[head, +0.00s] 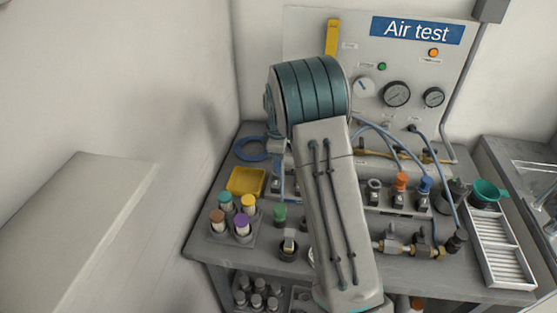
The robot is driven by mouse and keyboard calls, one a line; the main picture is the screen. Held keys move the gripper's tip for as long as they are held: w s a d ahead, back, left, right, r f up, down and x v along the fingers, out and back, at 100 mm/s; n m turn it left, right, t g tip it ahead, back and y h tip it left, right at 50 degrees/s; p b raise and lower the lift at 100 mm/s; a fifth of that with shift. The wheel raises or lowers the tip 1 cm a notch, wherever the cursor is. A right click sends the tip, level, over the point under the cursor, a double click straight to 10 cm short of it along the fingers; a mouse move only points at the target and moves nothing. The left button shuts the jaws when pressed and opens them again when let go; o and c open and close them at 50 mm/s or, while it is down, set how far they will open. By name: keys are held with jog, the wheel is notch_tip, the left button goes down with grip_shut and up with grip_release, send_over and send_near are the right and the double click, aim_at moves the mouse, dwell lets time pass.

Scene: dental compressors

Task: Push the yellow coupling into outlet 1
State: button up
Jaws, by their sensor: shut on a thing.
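My own arm crosses the middle of the head view and covers much of the bench. My gripper is hidden behind it, so I cannot see the jaws or anything in them. I cannot make out the yellow coupling. A grey outlet row (387,204) runs along the bench, its middle hidden by my arm. On its right part, an orange coupling (401,181) and a blue coupling (426,185) stand upright, with a bare grey fitting (375,188) to their left. The outlet numbers are too small to read, so I cannot tell which is outlet 1.
A rack (232,236) of several colour-capped cylinders and a yellow tray (246,181) are at the left. A green-topped piece (280,213) stands beside my arm. Brass fittings (405,247), a white slotted tray (497,250) and a green funnel (487,192) are at the right. Hoses (400,145) hang from the gauge panel.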

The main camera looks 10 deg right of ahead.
jog(key=shift+f+b, duration=0.35)
jog(key=shift+f, duration=0.2)
jog(key=o, duration=1.1)
notch_tip(320, 180, up, 14)
jog(key=shift+f+b, duration=0.1)
jog(key=shift+b, duration=0.2)
